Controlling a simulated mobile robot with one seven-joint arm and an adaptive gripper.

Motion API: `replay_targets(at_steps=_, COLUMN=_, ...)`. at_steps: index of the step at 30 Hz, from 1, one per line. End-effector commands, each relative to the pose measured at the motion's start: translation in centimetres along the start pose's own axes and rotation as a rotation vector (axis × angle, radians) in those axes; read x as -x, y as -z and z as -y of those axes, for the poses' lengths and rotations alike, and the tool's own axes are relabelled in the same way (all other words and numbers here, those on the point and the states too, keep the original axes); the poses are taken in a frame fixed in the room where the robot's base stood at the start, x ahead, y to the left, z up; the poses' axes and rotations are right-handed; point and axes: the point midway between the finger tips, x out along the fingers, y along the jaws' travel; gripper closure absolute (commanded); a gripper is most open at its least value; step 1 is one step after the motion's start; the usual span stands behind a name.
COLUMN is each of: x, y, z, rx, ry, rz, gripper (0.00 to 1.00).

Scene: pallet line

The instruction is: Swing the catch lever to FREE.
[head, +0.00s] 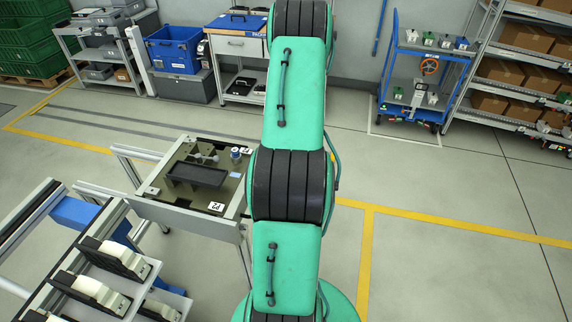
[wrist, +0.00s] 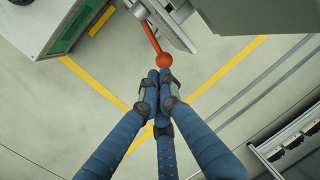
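In the wrist view the catch lever is an orange rod (wrist: 152,38) ending in a round orange-red knob (wrist: 165,59). It sticks out from a grey metal part (wrist: 168,20) at the top. My gripper (wrist: 159,76) has blue fingers with dark joints, and their tips are drawn together just below the knob. The knob lies beyond the tips, not between them; whether they touch it I cannot tell. No FREE marking is readable. In the head view my green arm fills the middle, and neither the lever nor my gripper shows.
In the head view a bench with a dark tray (head: 197,174) stands left of my arm, near a rack of black-and-white parts (head: 92,289). A blue cart (head: 405,100) and box shelves (head: 527,38) stand back right. Floor at right is clear. Large grey panel (wrist: 255,15) sits upper right in the wrist view.

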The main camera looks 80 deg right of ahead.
Motion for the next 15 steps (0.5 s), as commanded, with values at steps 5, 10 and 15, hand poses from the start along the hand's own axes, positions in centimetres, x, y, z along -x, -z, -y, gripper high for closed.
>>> replay_targets(at_steps=5, x=-1.6, y=0.0, z=0.0, rx=0.0, ry=0.0, rz=0.001, gripper=1.0)
replay_targets(at_steps=10, x=-2.1, y=0.0, z=0.0, rx=0.0, ry=0.0, rz=0.0, gripper=1.0)
replay_targets(at_steps=15, x=-2.1, y=0.0, z=0.0, rx=0.0, ry=0.0, rz=0.0, gripper=1.0)
